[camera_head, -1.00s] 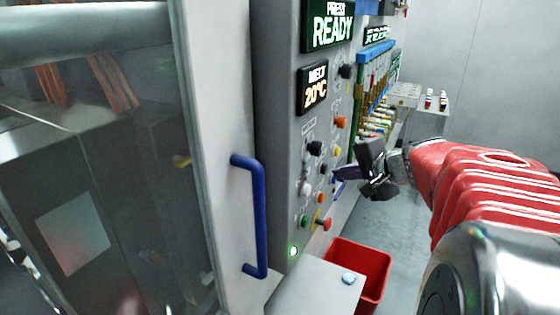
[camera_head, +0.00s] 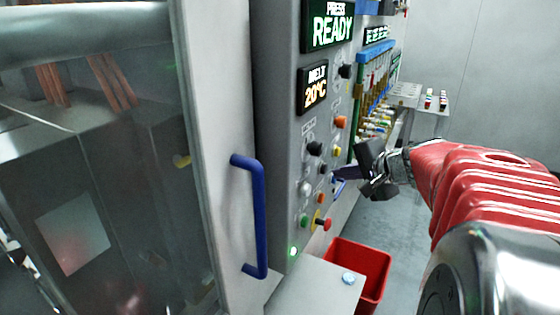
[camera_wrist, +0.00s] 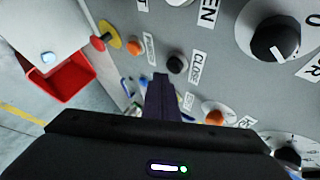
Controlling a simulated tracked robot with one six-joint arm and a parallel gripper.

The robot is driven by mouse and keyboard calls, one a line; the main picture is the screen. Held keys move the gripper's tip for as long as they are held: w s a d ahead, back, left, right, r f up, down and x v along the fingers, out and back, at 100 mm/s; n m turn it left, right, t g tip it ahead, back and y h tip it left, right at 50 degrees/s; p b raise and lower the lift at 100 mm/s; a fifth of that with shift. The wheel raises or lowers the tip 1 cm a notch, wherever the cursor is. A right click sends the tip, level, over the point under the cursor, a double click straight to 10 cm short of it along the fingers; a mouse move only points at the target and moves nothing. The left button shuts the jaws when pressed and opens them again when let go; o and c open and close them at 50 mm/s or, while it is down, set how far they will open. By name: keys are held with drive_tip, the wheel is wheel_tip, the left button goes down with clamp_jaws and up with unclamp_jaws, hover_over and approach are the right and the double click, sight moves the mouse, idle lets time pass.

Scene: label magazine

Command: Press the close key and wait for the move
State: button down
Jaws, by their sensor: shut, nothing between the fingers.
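The close key is a black round button (camera_wrist: 177,64) beside a "CLOSE" label (camera_wrist: 196,68) on the grey panel in the wrist view. It also shows in the head view as a small dark knob (camera_head: 323,169). My gripper (camera_wrist: 160,80) is shut and empty, its dark fingertips just below and left of the key in the picture. I cannot tell whether they touch the panel. In the head view my gripper (camera_head: 340,173) points left at the panel. The press display (camera_head: 332,26) reads "READY".
A red stop button on yellow (camera_head: 323,223) and an orange button (camera_wrist: 214,117) are near the key. A blue door handle (camera_head: 262,218) stands left of the panel. A red bin (camera_head: 373,270) is below. Floor right of the bin is clear.

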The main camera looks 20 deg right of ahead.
drive_tip(key=shift+w+a, duration=0.1)
drive_tip(key=shift+a, duration=0.05)
drive_tip(key=shift+w+a, duration=0.15)
drive_tip(key=shift+w, duration=0.1)
